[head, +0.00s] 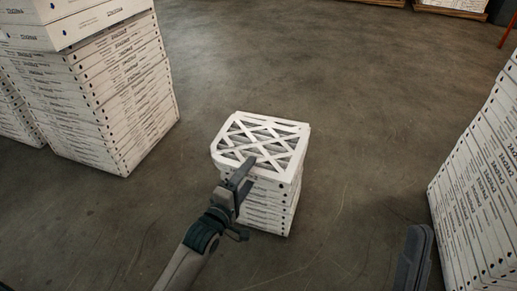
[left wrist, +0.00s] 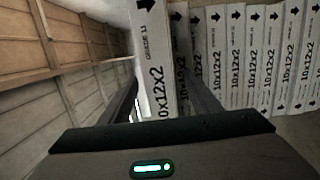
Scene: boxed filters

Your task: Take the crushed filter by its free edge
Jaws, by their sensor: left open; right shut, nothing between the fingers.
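The crushed filter (head: 262,143) lies on top of a short stack of white filter boxes (head: 268,208) in the head view. Its white lattice face is up, and its left corner looks rounded. My left gripper (head: 241,172) is at its near edge, jaws open. In the left wrist view, a white edge printed "10x12x2" (left wrist: 152,55) stands between the open fingers. I cannot tell whether either finger touches it. Part of the lower edge is hidden behind the gripper. My right gripper (head: 414,258) shows only partly at the lower right, shut and empty, away from the stack.
A tall stack of filter boxes (head: 110,100) stands at the left, and another (head: 480,185) at the right. Bare concrete floor (head: 350,110) surrounds the short stack. Pallets with boxes (head: 450,8) stand at the far back.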

